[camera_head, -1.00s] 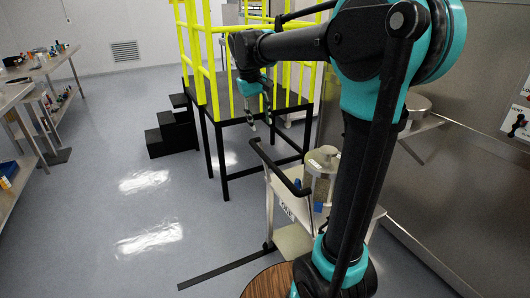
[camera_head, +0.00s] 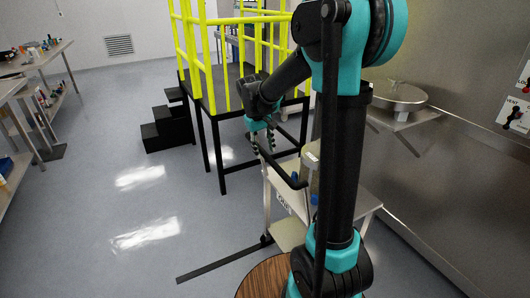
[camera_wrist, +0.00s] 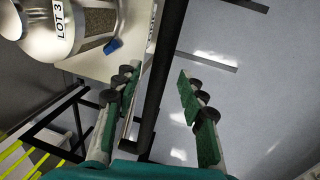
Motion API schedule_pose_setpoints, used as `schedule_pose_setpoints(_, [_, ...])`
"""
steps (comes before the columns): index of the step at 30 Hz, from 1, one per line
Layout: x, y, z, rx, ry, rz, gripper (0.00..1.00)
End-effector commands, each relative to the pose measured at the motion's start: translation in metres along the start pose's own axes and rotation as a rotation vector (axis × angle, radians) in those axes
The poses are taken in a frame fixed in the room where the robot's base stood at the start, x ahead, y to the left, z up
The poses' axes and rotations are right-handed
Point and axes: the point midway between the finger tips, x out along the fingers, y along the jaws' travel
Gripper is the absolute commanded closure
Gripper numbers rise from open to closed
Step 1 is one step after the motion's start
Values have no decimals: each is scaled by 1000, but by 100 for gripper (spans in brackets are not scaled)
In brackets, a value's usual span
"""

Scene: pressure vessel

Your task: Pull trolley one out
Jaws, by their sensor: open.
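The pale trolley (camera_head: 276,190) stands on the floor in front of me, partly hidden behind my arm. Its black bar handle (camera_head: 281,173) sticks out from its upper left side. My gripper (camera_head: 262,143) is at the handle's far end, fingers pointing down. In the wrist view my open gripper (camera_wrist: 156,92) has one green-padded finger on each side of the handle (camera_wrist: 166,70). The bar looks nearer the left finger; I cannot tell whether it touches. A metal vessel (camera_wrist: 85,22) marked "LOT 3" stands on the trolley, with a blue part beside it.
A black platform with yellow railings (camera_head: 206,88) and black steps (camera_head: 165,132) stands just behind the gripper. A steel wall (camera_head: 460,150) with a lidded round fitting (camera_head: 398,95) is on the right. Benches (camera_head: 40,62) stand at far left.

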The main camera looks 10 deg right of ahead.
Motion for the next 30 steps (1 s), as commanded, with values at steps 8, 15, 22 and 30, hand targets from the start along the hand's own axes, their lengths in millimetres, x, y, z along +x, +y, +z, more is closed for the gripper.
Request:
schedule_pose_setpoints(8, [16, 0, 0, 1, 0, 0, 59])
schedule_pose_setpoints(15, [16, 0, 0, 0, 0, 0, 62])
schedule_pose_setpoints(22, [16, 0, 0, 0, 0, 0, 90])
schedule_pose_setpoints(30, [16, 0, 0, 0, 0, 0, 100])
